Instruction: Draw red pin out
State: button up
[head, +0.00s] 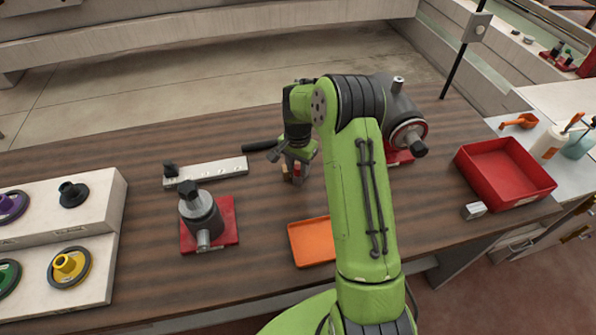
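My gripper (291,164) hangs at the end of my green arm, over the middle of the wooden table, pointing down. A small tan block (287,173) is right at its fingertips. A small red piece (297,170), possibly the red pin, shows beside the block at the fingers. It is too small and too covered to tell whether it sits in something or touches the fingers. Whether the fingers are open or shut cannot be seen.
A grey cylinder on a red base (228,232) stands at left, near a pale bar (206,172) with a black knob. An orange tray (301,246) lies in front. A grey machine (404,120) and red bin (498,173) are at right. Colored wheels sit on a white stand (99,205).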

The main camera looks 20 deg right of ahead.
aim_at(298, 167)
grip_shut()
jog(key=shift+r+p, duration=0.45)
jog(key=shift+r, duration=0.3)
jog(key=shift+r+p, duration=1.75)
jog(key=shift+r, duration=0.85)
notch_tip(298, 167, up, 4)
jog(key=p, duration=0.2)
jog(key=shift+p, duration=0.35)
